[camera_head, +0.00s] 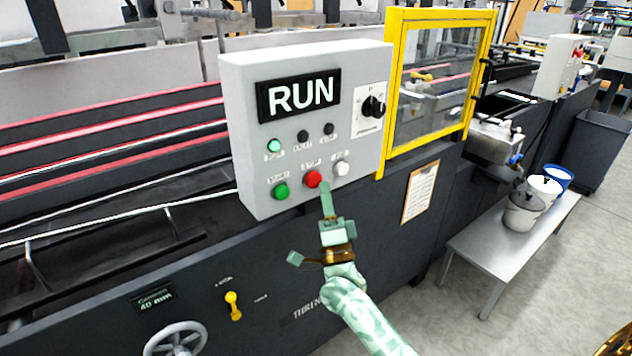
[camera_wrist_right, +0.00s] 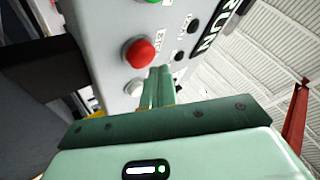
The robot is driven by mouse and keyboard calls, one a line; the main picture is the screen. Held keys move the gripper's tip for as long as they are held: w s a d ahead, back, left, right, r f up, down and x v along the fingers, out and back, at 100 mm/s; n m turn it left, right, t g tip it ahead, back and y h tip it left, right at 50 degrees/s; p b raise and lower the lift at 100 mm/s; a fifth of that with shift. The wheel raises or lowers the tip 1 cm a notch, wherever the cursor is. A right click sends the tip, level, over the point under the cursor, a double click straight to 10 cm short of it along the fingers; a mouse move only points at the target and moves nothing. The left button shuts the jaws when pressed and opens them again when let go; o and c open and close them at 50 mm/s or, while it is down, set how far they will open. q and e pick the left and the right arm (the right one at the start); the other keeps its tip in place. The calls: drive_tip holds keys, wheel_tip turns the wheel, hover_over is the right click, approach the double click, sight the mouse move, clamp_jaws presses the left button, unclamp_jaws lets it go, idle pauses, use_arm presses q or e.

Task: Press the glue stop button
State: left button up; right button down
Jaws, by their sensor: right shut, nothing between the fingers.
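The grey control box (camera_head: 235,110) carries a display reading RUN (camera_head: 298,95). Along its lower row sit a green start button (camera_head: 281,191), a red stop button (camera_head: 313,179) and a white button (camera_head: 341,168). My right gripper (camera_head: 325,187) is shut and empty, its fingertips just below and right of the red button in the head view. In the right wrist view the red button (camera_wrist_right: 139,52) shows large beside the shut fingers (camera_wrist_right: 158,85), with no clear contact visible. My left gripper is not in view.
A rotary knob (camera_head: 374,106) is on the box's right side. A yellow-framed guard (camera_head: 397,95) stands right of the box. A clipboard (camera_head: 420,192) hangs on the machine front. A bench (camera_head: 500,245) holds several buckets at the right. Floor beside it is clear.

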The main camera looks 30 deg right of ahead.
drive_tip(key=shift+w+y, duration=0.2)
drive_tip(key=shift+y, duration=0.1)
idle(0.5)
drive_tip(key=shift+w, duration=0.25)
drive_tip(key=shift+w+b, duration=0.35)
drive_tip(key=shift+w, duration=0.1)
idle(0.8)
drive_tip(key=shift+s+p, duration=0.6)
drive_tip(key=shift+s, duration=0.3)
